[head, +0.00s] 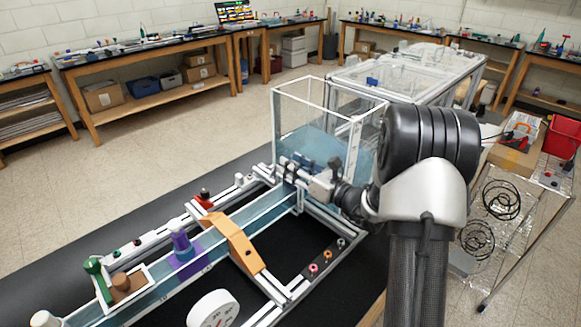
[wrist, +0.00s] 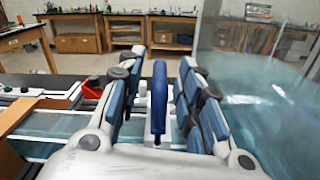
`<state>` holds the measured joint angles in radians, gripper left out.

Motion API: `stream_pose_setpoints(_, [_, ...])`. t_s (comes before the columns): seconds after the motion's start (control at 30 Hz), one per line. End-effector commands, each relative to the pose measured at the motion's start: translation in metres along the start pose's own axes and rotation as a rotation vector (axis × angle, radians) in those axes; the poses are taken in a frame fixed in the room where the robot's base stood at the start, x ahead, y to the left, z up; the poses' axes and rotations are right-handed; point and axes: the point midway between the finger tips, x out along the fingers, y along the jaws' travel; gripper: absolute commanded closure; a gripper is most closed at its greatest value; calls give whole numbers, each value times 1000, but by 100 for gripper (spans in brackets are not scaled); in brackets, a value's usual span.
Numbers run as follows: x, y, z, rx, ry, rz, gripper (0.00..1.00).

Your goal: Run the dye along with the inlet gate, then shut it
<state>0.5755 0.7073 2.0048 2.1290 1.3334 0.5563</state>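A long water channel (head: 215,246) runs from the clear tank (head: 300,135) toward the lower left. A purple dye patch (head: 186,268) with a purple piece (head: 181,243) standing over it sits in the channel beyond the orange bridge. My gripper (head: 288,170) is at the tank end of the channel. In the wrist view my gripper (wrist: 157,95) has its blue-padded fingers apart, with an upright blue handle (wrist: 158,100) between them. It looks like the inlet gate's handle. Gaps show on both sides of it. In the head view my gripper hides the handle.
An orange bridge (head: 235,243) spans the channel. A red clamp (head: 204,199) with a black knob sits on the far rail. A green-handled part (head: 95,268) and a white dial (head: 213,310) are nearer. The tank wall (wrist: 265,110) stands close on my gripper's right.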

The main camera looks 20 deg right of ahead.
Motion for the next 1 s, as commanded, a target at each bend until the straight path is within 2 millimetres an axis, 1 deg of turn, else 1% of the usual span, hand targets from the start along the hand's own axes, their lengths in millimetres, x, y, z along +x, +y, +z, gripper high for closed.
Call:
stream_pose_setpoints(0.03, [6, 0, -1, 0, 0, 2, 67])
stream_pose_setpoints(0.17, [14, 0, -1, 1, 1, 0, 67])
stream_pose_setpoints(0.47, [15, 0, 0, 2, 1, -1, 67])
stream_pose_setpoints(0.9, [15, 0, 0, 1, 1, 1, 96])
stream_pose_setpoints(0.97, [15, 1, 0, 2, 1, 1, 100])
stream_pose_setpoints(1.0, [15, 1, 0, 2, 1, 1, 100])
